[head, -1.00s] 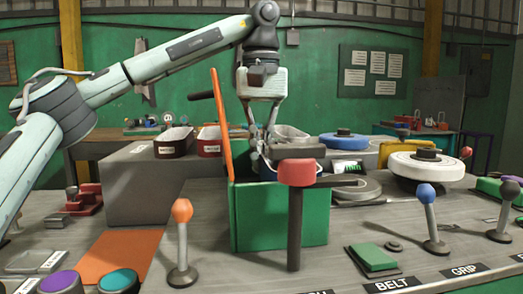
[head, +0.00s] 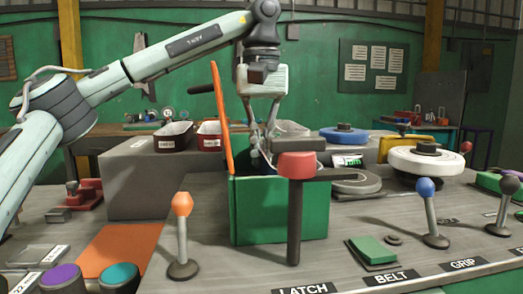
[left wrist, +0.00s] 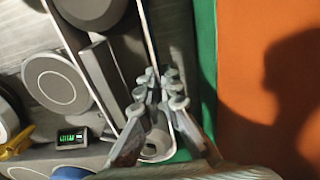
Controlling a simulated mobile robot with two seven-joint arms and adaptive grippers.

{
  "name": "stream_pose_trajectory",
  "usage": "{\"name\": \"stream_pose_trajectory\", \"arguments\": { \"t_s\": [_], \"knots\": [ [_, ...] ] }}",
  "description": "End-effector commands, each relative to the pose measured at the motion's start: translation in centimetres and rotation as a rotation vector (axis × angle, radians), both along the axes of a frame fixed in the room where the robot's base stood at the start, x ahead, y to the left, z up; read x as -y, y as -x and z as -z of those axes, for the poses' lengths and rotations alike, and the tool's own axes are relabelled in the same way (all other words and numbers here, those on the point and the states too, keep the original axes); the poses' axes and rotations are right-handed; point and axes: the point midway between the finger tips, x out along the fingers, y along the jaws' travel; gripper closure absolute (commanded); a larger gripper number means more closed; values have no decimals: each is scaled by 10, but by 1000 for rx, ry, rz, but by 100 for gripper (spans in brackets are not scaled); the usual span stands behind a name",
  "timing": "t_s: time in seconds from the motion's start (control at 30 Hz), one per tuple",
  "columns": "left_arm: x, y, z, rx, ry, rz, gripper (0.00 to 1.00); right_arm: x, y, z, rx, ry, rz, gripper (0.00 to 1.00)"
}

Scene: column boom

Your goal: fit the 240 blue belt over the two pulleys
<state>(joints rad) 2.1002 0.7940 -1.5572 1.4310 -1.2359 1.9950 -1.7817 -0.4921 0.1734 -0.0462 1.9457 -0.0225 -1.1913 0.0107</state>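My left gripper (head: 262,152) points down into the top of an open green box (head: 280,212), behind a red-topped post (head: 295,165). A grey disc (head: 357,181) and a large white disc (head: 427,160) lie to the right; neither is clearly one of the two pulleys. The grey disc also shows in the left wrist view (left wrist: 55,84). My right gripper is out of view.
An orange panel (head: 222,115) stands upright at the box's left edge. A blue disc (head: 344,135) and a small green display (head: 347,161) lie behind. Levers with orange (head: 183,204) and blue (head: 426,187) knobs stand in front. Two bins (head: 174,137) sit at the back left.

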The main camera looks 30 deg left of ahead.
Motion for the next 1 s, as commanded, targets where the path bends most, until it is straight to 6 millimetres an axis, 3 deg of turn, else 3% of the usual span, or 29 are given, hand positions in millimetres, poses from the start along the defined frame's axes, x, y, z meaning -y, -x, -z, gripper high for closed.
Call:
{"name": "stream_pose_trajectory", "arguments": {
  "t_s": [0.33, 0.53, 0.77, 0.9, 1.0],
  "knots": [
    [1, 2, 0, 1, 0, 0, 100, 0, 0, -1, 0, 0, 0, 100],
    [1, 2, 0, 1, 0, 0, 73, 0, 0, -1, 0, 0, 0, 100],
    [1, 2, 0, 1, 0, 0, 71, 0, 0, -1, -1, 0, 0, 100],
    [1, 2, 1, 1, 0, 0, 53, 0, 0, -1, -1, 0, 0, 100],
    [1, 2, 1, 1, 0, 0, 53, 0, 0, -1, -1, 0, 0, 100]
  ]
}}
